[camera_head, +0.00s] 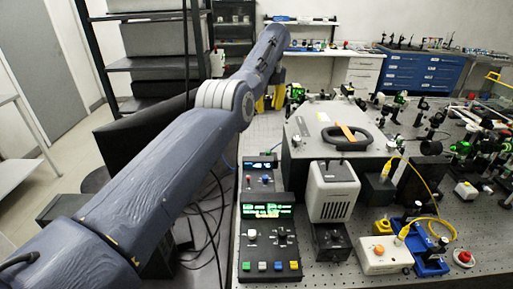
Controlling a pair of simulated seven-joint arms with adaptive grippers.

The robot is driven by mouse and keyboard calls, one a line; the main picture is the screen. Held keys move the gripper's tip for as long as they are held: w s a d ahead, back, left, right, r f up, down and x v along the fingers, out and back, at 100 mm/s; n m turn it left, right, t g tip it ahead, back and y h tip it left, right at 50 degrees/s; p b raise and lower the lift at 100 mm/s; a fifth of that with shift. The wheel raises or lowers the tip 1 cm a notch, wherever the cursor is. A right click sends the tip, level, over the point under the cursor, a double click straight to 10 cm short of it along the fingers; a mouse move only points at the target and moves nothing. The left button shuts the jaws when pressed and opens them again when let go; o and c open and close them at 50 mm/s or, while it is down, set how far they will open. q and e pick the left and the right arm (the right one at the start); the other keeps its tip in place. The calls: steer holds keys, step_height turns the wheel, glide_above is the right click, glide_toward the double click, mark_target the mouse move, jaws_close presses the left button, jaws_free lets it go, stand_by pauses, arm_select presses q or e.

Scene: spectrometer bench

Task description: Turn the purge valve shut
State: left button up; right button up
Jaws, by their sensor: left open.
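My left arm reaches from the lower left to the back of the bench. Its gripper (270,100) is open, with yellowish fingers pointing down beside the back left corner of a grey spectrometer box (305,122). The fingers are small and partly hidden by the arm, and I see nothing held between them. A black rounded handle (347,142) with an orange strip (346,131) lies on top of the box. I cannot tell for certain which part is the purge valve; it may be hidden near the gripper. My right gripper is not in view.
A control box with lit display and coloured buttons (270,266) stands front left on the perforated bench. A white vented unit (332,190) stands before the spectrometer. A yellow cable (436,196) loops at right. Many optics mounts crowd the right side. Cables hang left of the bench.

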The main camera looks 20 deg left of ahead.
arm_select(q)
step_height(320, 180, down, 2)
steer(key=s+d, duration=0.1)
glide_toward(268, 152)
steer(key=shift+m+g+h, duration=0.3)
steer(key=shift+m+h, duration=0.1)
steer(key=f, duration=1)
steer(key=shift+w+a, duration=0.35)
steer(key=shift+w, duration=0.05)
steer(key=shift+r, duration=0.1)
steer(key=shift+c, duration=0.3)
jaws_close()
